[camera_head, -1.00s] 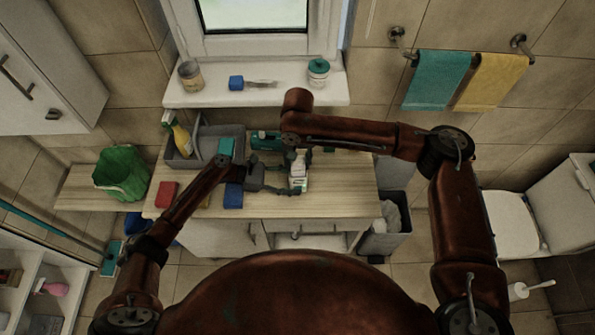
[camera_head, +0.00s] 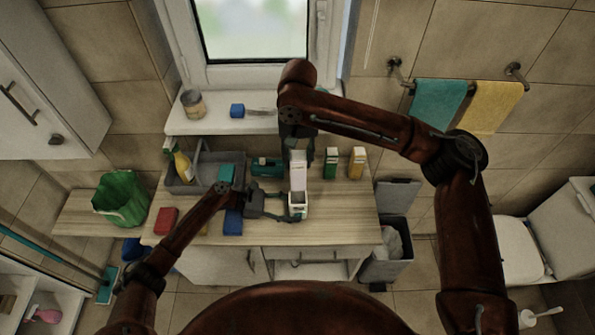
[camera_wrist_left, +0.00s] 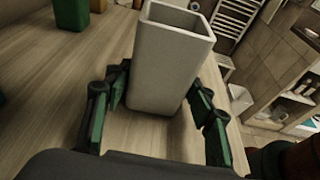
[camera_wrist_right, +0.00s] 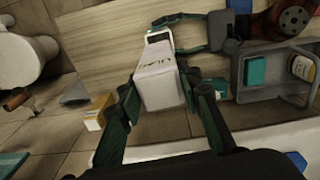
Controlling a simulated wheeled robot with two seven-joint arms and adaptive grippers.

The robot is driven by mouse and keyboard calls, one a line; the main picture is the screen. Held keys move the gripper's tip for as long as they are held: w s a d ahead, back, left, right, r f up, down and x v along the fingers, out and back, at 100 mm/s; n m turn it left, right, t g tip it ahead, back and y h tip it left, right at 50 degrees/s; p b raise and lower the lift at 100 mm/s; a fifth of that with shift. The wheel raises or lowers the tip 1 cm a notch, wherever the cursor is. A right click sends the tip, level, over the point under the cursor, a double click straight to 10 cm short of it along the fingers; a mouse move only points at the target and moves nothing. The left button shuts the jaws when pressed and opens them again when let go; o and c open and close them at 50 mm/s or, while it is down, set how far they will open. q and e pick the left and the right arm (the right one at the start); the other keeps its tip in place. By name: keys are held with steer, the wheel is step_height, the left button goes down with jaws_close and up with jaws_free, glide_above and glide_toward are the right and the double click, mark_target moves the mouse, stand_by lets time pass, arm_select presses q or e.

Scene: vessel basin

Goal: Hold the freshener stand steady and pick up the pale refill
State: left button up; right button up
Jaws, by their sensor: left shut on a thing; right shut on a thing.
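The freshener stand (camera_head: 298,206) is a pale, open-topped box standing upright on the wooden counter. My left gripper (camera_head: 291,207) is shut around it; the left wrist view shows a finger on either side of the stand (camera_wrist_left: 168,62) and no refill in its open top. The pale refill (camera_head: 298,172) is a whitish block in my right gripper (camera_head: 298,152), which is shut on it. In the right wrist view the refill (camera_wrist_right: 160,82) sits between the fingers, with the stand (camera_wrist_right: 158,37) beyond it. The refill appears clear of the stand.
A green box (camera_head: 330,163) and an orange box (camera_head: 357,163) stand right of the refill. A grey caddy (camera_head: 207,183), a teal item (camera_head: 266,167), a blue sponge (camera_head: 233,222) and a red sponge (camera_head: 165,220) lie left. The counter's right front is clear.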

steer(key=shift+r, duration=1)
arm_select(q)
steer(key=o, duration=0.9)
steer(key=shift+o, duration=0.2)
steer(key=v, duration=1.2)
